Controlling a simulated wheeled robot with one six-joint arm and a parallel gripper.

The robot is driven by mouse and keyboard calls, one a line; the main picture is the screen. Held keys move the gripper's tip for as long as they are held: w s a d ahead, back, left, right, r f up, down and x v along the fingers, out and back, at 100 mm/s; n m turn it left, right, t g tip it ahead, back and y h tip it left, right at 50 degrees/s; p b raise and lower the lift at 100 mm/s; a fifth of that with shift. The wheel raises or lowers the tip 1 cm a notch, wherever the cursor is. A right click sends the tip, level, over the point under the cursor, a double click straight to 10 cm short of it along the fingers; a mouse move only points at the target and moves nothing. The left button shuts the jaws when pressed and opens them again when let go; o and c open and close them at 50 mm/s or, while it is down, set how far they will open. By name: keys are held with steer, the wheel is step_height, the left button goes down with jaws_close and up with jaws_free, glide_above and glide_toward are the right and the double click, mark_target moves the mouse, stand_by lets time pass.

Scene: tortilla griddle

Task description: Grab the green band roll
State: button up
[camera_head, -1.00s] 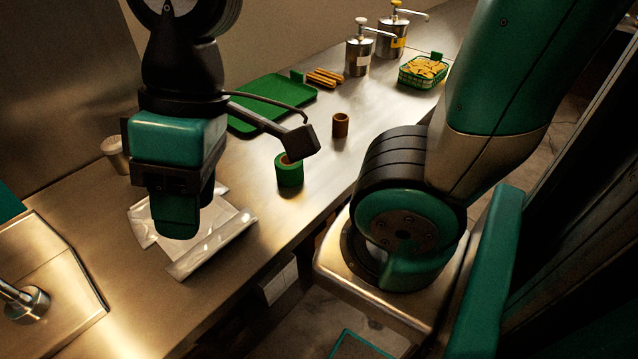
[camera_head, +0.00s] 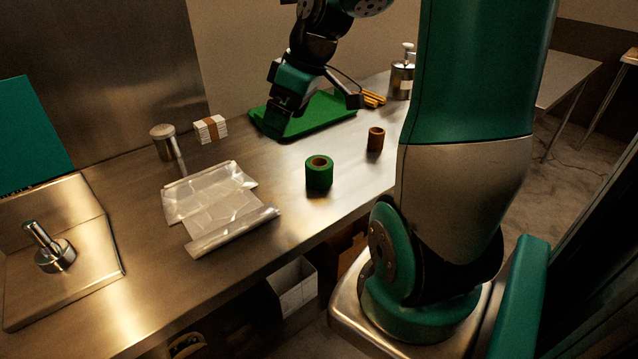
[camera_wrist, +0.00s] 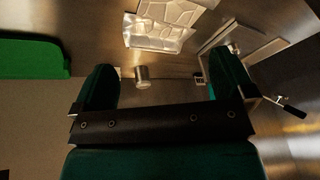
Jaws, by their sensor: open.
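The green band roll (camera_head: 319,177) stands upright on the steel counter, near its front edge, in the head view. It has a brown core. My gripper (camera_head: 276,122) is over the left end of the green tray, farther back and to the left of the roll, with clear space between them. In the wrist view my gripper (camera_wrist: 162,90) shows two dark green fingers spread apart with nothing between them. The roll does not show in the wrist view.
A small brown roll (camera_head: 375,139) stands right of the green one. The green tray (camera_head: 325,112) lies behind. A clear plastic sheet (camera_head: 212,193) lies to the left, with a metal shaker (camera_head: 163,143) and a banded white stack (camera_head: 210,130) behind it.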

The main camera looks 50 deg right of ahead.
steer(key=m+h+b, duration=0.1)
steer(key=b, duration=0.1)
glide_above(328, 164)
steer(key=s, duration=0.5)
step_height(328, 164, down, 4)
steer(key=shift+t, duration=0.4)
steer(key=x, duration=0.4)
steer(key=d+p+x, duration=0.1)
steer(key=x, duration=0.7)
steer(key=shift+w+d, duration=0.15)
steer(key=shift+d, duration=0.1)
steer(key=shift+p+x, duration=0.7)
steer(key=shift+x, duration=2)
steer(key=shift+w+d+r, duration=0.1)
steer(key=c, duration=0.9)
